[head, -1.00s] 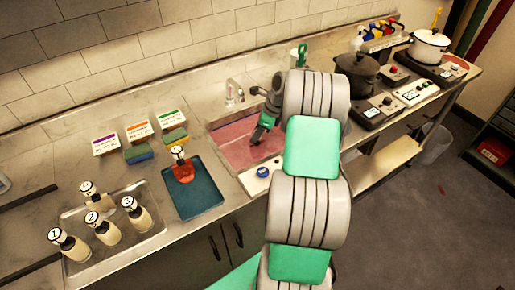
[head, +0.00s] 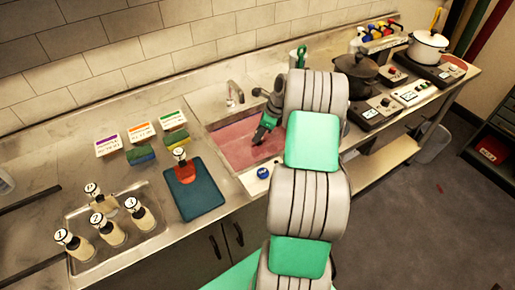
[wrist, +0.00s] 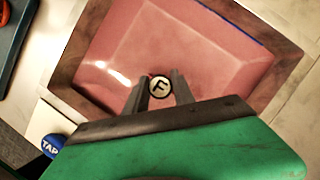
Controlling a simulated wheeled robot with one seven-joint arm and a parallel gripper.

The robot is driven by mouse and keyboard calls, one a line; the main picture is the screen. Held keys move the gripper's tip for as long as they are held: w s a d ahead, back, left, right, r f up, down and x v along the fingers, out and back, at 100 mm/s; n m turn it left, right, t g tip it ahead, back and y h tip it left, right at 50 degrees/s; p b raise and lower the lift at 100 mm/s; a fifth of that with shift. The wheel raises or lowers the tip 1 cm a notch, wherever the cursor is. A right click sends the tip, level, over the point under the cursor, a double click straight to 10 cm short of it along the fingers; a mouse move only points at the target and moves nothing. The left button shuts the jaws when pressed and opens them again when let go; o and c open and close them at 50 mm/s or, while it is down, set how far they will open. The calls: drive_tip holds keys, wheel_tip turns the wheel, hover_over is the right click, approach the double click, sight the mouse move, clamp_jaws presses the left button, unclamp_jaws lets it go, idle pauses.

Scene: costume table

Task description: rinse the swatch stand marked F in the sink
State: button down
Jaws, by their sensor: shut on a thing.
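The swatch stand marked F (wrist: 160,86) shows in the wrist view as a round pale disc with a black F, between my fingertips. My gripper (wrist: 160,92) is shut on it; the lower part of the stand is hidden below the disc. In the head view my gripper (head: 263,134) points down inside the sink (head: 234,149), and the stand cannot be made out there. The sink basin is pink and also fills the upper wrist view (wrist: 195,45). The faucet (head: 235,93) stands at its back edge.
A blue TAP button (head: 263,172) is at the sink's front. Left are a teal mat (head: 203,200) with a red-bottomed stand, sponges (head: 141,155) before label cards, and a metal tray (head: 150,236) of several numbered stands. Pots (head: 357,72) stand right.

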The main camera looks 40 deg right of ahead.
drive_tip(key=shift+d, duration=0.8)
drive_tip(key=shift+r, duration=0.15)
